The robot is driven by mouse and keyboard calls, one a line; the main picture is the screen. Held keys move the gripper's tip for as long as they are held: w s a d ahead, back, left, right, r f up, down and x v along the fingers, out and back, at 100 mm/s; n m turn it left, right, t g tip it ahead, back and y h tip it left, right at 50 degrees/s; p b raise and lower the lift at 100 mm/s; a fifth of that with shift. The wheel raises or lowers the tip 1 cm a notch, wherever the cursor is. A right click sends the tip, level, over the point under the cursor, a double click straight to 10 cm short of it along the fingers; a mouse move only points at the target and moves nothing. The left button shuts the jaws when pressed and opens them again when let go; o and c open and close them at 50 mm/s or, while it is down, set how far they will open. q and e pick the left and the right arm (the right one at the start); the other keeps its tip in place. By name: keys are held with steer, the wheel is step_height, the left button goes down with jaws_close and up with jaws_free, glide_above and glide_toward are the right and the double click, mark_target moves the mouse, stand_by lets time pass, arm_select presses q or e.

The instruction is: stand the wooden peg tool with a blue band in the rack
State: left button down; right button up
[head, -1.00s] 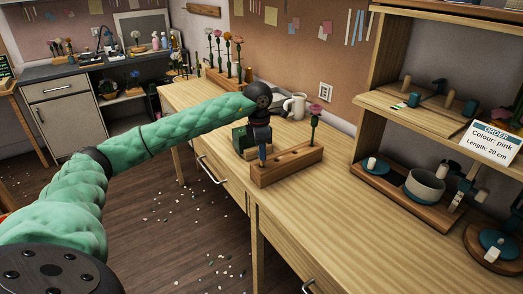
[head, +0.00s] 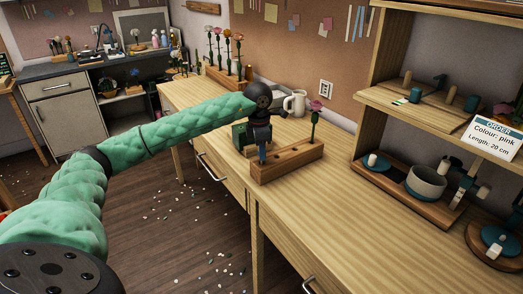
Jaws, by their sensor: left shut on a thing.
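The wooden rack (head: 292,164) is a long block with holes in its top, standing on the wooden workbench. A pink flower (head: 315,108) stands upright at its far right end. My left gripper (head: 262,145) is over the rack's left end, pointing down. It is shut on the peg tool (head: 262,154), of which only a small blue part shows below the fingers. The peg looks upright, with its lower end at the rack's left end; I cannot tell whether it is inside a hole. My right gripper is not in view.
Another rack of flowers (head: 228,77) is farther back. Shelves with an order card (head: 496,138) stand at the right. The front right benchtop is clear.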

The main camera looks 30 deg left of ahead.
arm_select(q)
steer(key=shift+f+b, duration=0.55)
steer(key=shift+f, duration=0.2)
stand_by(0.3)
stand_by(0.4)
steer(key=shift+c, duration=2.4)
jaws_free()
